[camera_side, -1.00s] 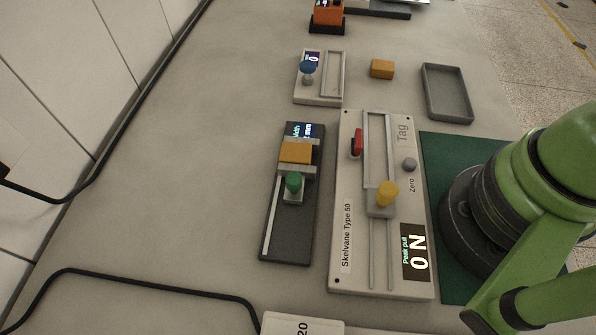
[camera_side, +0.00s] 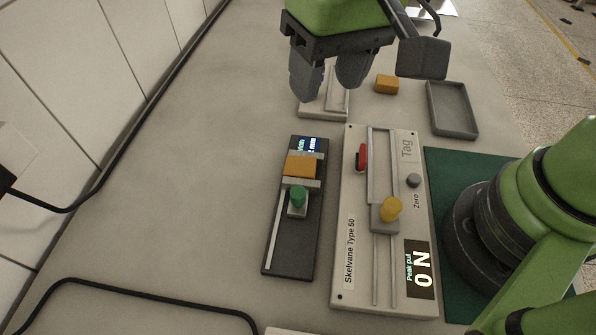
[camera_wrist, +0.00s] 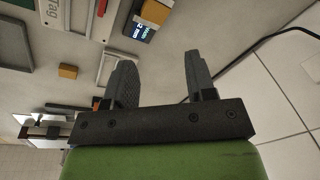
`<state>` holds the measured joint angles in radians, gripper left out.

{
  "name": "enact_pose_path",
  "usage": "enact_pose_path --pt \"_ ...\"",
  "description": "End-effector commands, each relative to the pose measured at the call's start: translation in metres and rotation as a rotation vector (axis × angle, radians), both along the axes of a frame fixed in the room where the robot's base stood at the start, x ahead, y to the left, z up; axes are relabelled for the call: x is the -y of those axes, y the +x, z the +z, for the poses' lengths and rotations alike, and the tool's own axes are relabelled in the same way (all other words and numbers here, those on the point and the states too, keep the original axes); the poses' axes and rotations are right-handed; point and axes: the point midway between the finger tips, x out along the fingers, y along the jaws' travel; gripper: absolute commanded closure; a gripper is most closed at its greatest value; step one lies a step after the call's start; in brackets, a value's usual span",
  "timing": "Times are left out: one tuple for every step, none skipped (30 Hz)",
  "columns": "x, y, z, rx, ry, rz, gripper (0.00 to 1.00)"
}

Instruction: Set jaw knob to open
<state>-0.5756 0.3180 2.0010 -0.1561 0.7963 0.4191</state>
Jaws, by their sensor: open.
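The tester plate marked Skelvane Type 50 (camera_side: 352,290) lies on the table and reads 0 N. I see no label naming the jaw knob. The plate's end shows in the wrist view (camera_wrist: 60,12). My gripper (camera_side: 328,85) is open and empty, fingers pointing down, beyond the tester's far end. Its separated fingers show in the wrist view (camera_wrist: 158,62).
A dark gauge (camera_side: 290,258) with an orange block (camera_side: 301,166) and a green knob (camera_side: 298,197) lies left of the tester. Another orange block (camera_side: 387,84) and a grey tray (camera_side: 470,128) lie beyond it. Black cable (camera_side: 150,286) runs along the left.

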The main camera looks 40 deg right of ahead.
Motion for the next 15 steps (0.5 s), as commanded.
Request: enact_pose_path --pt "-0.014 -0.001 -0.018 -0.031 -0.029 0.030 0.49" --pt "-0.020 -0.002 -0.027 -0.045 -0.043 0.040 0.49" --pt "-0.027 -0.003 -0.037 -0.058 -0.058 0.053 0.49" --pt "-0.032 -0.005 -0.044 -0.065 -0.069 0.063 0.49" --pt "-0.035 -0.006 -0.050 -0.072 -0.078 0.069 0.49" --pt "-0.040 -0.007 -0.056 -0.081 -0.089 0.076 0.49" --pt "-0.042 -0.008 -0.060 -0.086 -0.095 0.081 0.49" --pt "-0.044 -0.009 -0.063 -0.089 -0.100 0.084 0.49" --pt "-0.045 -0.010 -0.067 -0.092 -0.104 0.087 0.49" --pt "-0.046 -0.010 -0.069 -0.094 -0.106 0.089 0.49" --pt "-0.047 -0.010 -0.071 -0.095 -0.108 0.089 0.49" --pt "-0.047 -0.010 -0.075 -0.095 -0.109 0.090 0.49" --pt "-0.047 -0.010 -0.078 -0.096 -0.110 0.090 0.49" --pt "-0.046 -0.010 -0.081 -0.097 -0.110 0.090 0.49" --pt "-0.046 -0.011 -0.088 -0.098 -0.111 0.090 0.49"
